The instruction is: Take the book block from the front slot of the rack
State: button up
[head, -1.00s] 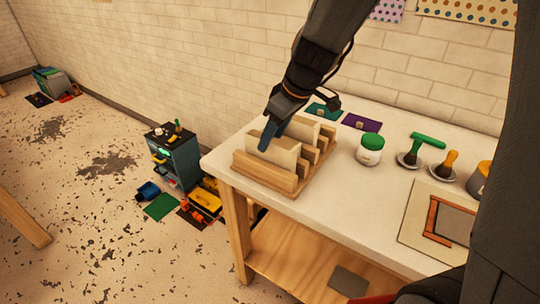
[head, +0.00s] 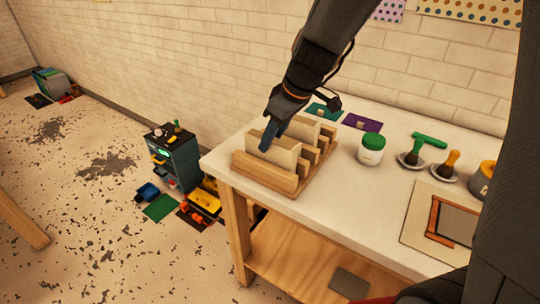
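The wooden rack (head: 262,177) stands on the left end of the white worktable, with several slots between upright dividers. A cream book block (head: 285,156) stands upright in the front slot. A second pale block (head: 303,130) stands in a slot further back. My gripper (head: 267,140) reaches down from above onto the top edge of the front block, near its left part. A blue finger shows against the block. The other finger is hidden, so I cannot tell whether the gripper is closed on the block.
A white jar with a green lid (head: 371,149) stands right of the rack. Teal (head: 324,111) and purple (head: 361,123) mats lie behind. Brushes (head: 449,160) and a framed board (head: 447,222) are further right. A dark drawer cabinet (head: 176,157) stands on the floor at left.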

grip_shut()
jog(key=shift+r, duration=0.1)
